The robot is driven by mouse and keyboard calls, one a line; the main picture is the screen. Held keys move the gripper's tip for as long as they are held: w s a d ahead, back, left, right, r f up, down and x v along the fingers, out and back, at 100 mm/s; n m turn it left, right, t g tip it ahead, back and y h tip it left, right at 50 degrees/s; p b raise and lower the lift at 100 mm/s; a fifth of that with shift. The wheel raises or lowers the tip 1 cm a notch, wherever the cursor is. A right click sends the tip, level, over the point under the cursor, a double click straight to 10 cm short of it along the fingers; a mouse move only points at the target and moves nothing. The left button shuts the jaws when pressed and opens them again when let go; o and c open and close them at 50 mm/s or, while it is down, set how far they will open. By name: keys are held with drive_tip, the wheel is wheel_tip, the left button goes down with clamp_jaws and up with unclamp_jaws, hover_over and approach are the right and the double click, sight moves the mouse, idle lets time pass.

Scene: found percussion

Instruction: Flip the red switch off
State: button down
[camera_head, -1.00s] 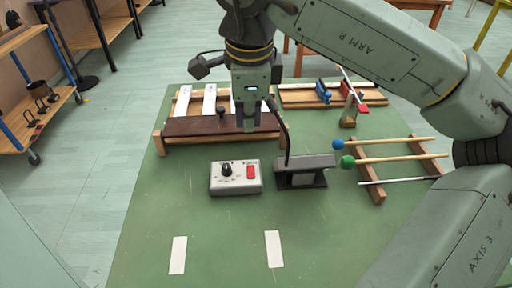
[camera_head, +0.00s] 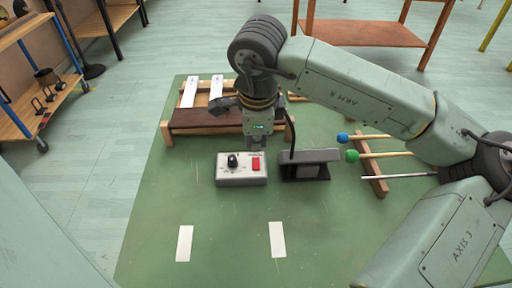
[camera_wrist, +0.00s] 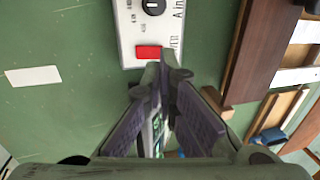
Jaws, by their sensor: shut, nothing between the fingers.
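The red switch (camera_head: 256,164) is on the right part of the top face of a small light-grey control box (camera_head: 240,181), beside a black knob (camera_head: 232,160). In the wrist view the red switch (camera_wrist: 149,52) lies just beyond my fingertips, with the box (camera_wrist: 130,32) around it. My gripper (camera_head: 257,147) is shut and empty, pointing down close behind the switch in the head view. In the wrist view the fingertips (camera_wrist: 162,72) are together close to the switch's edge; I cannot tell whether they touch it.
A dark pedal-like block (camera_head: 310,165) stands right of the box. Mallets with blue (camera_head: 342,138) and green (camera_head: 352,156) heads rest on a wooden rack farther right. A wooden bar instrument (camera_head: 205,122) stands behind. The green table is clear in front, apart from two white strips (camera_head: 184,243).

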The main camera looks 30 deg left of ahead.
sight(256, 158)
drive_tip(key=x, duration=0.4)
drive_tip(key=shift+p, duration=0.4)
drive_tip(key=shift+f, duration=0.15)
drive_tip(key=f+b, duration=0.1)
drive_tip(key=b, duration=0.1)
drive_tip(key=shift+w+a+b, duration=0.1)
drive_tip(key=shift+w+b, duration=0.1)
drive_tip(key=shift+b, duration=0.15)
drive_tip(key=shift+r, duration=0.25)
drive_tip(key=shift+s, duration=0.15)
